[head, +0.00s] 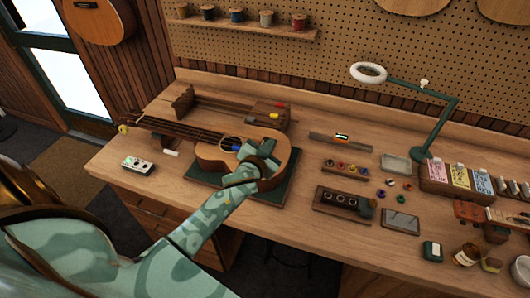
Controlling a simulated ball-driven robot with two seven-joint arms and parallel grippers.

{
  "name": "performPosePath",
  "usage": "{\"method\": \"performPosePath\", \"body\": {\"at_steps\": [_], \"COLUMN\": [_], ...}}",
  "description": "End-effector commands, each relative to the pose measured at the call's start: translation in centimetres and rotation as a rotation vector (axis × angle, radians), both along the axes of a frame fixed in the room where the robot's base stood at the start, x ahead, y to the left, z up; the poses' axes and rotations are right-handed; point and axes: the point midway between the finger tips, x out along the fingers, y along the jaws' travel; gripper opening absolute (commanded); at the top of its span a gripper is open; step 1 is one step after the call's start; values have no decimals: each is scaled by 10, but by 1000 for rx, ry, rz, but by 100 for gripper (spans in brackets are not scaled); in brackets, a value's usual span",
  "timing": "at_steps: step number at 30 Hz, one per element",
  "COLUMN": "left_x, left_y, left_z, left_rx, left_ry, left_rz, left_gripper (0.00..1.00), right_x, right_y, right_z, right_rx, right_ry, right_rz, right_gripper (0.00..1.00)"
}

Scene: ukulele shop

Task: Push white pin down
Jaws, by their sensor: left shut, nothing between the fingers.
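The ukulele (215,150) lies on a dark green mat (270,194) with its neck to the left. My left arm comes in from the lower left, and its gripper (258,150) is shut and empty over the ukulele's body, hiding part of the body. A blue piece (235,148) shows just left of the gripper. I cannot pick out a white pin on the ukulele. A small white piece (170,152) lies on the bench below the neck, and I cannot tell what it is. My right gripper is not in view.
A wooden block (268,113) with red and yellow pieces stands behind the ukulele. A white and green device (137,165) is at the left edge. Small wooden racks (346,170) and a green lamp (442,122) stand to the right.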

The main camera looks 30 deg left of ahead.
Motion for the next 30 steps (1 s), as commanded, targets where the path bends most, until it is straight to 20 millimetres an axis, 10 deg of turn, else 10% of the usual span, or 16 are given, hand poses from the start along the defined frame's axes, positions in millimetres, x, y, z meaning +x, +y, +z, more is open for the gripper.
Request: {"method": "performPosePath", "body": {"at_steps": [30], "left_x": [1], "left_y": [16], "left_z": [-65], "left_rx": [-1], "left_ry": [2], "left_rz": [1], "left_gripper": [0], "right_x": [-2], "right_y": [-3], "right_z": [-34], "right_rx": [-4], "right_ry": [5], "right_rz": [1], "right_gripper": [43]}}
